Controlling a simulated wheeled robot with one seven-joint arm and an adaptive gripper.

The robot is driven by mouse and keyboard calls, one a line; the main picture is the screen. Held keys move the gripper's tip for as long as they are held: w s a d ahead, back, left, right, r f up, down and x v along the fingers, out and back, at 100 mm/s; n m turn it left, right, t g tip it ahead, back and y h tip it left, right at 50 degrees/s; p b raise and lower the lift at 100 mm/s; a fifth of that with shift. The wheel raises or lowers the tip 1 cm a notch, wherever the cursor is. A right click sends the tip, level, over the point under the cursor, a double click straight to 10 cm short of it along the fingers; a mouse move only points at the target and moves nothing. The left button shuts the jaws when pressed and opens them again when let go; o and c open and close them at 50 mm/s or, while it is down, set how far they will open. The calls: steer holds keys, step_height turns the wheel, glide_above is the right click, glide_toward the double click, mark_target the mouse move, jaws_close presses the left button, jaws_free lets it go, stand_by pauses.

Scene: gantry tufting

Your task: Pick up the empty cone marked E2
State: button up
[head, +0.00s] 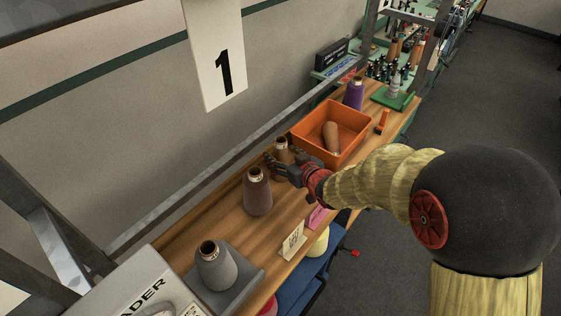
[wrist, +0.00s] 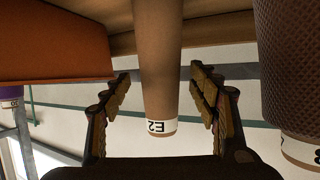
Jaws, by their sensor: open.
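The brown cone marked E2 (wrist: 158,75) shows upside down in the wrist view, its white E2 label readable at the narrow end. My gripper (wrist: 160,88) is open, with one finger on each side of the cone and visible gaps to both. In the head view the cone (head: 282,147) stands upright on the wooden bench, in front of the orange bin. My gripper (head: 283,163) reaches it from the right, low over the bench, and partly hides its lower part.
A darker wound cone (head: 257,192) stands close by, also at the right of the wrist view (wrist: 292,70). The orange bin (head: 357,118) holds a tan cone (head: 331,138). A grey cone (head: 215,267) and a purple cone (head: 354,93) stand farther off. A metal rail (head: 215,168) runs behind.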

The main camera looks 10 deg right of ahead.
steer(key=x, duration=0.5)
steer(key=shift+w+a+f+b, duration=0.15)
steer(key=shift+w+f+b, duration=0.05)
steer(key=shift+f+b, duration=0.2)
steer(key=shift+r, duration=0.1)
steer(key=shift+c, duration=1.3)
steer(key=c, duration=1)
steer(key=shift+c, duration=0.5)
